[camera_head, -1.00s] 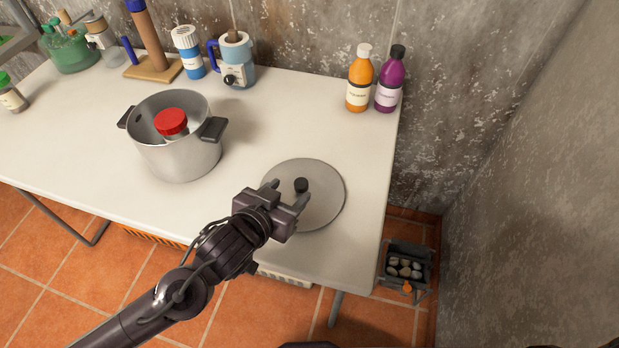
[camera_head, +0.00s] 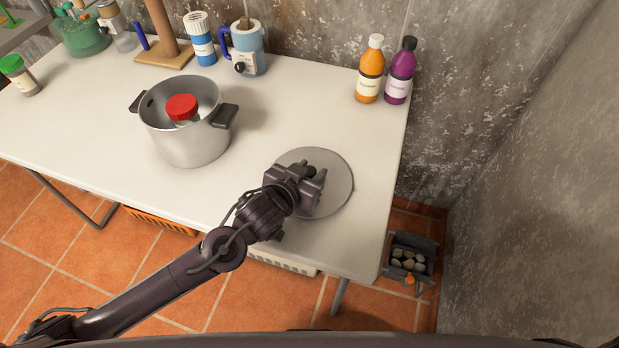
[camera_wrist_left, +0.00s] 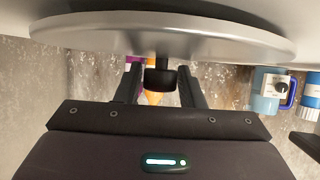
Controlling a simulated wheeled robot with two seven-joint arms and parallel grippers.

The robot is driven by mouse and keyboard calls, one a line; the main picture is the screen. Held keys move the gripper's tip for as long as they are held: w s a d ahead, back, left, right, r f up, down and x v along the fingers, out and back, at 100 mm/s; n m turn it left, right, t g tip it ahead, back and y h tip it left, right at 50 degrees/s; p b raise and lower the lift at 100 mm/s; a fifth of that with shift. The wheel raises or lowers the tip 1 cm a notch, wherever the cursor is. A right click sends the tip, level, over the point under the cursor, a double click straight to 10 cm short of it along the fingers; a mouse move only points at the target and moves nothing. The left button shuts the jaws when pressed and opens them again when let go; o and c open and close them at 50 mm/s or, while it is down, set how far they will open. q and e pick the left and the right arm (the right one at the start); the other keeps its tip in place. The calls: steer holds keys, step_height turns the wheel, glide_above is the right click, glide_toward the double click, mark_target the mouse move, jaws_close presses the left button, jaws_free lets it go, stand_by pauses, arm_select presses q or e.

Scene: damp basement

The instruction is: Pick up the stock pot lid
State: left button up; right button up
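The stock pot lid (camera_head: 336,190) is a flat grey disc with a black knob (camera_head: 310,171). It lies on the white table near the right end. My left gripper (camera_head: 315,176) is over the lid at the knob. In the left wrist view the lid (camera_wrist_left: 230,38) fills the top and the knob (camera_wrist_left: 160,78) is between the two open fingers (camera_wrist_left: 158,86). A small gap shows beside the knob, so the fingers do not look closed on it. The gripper hides part of the lid in the head view. My right gripper is not in view.
The stock pot (camera_head: 190,140) with a red-capped jar (camera_head: 182,108) inside stands left of the lid on the table (camera_head: 90,130). Orange (camera_head: 369,75) and purple (camera_head: 399,78) bottles stand at the back right. A wall is close on the right.

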arm_select(q)
jaws_close()
steer(key=shift+r, duration=0.1)
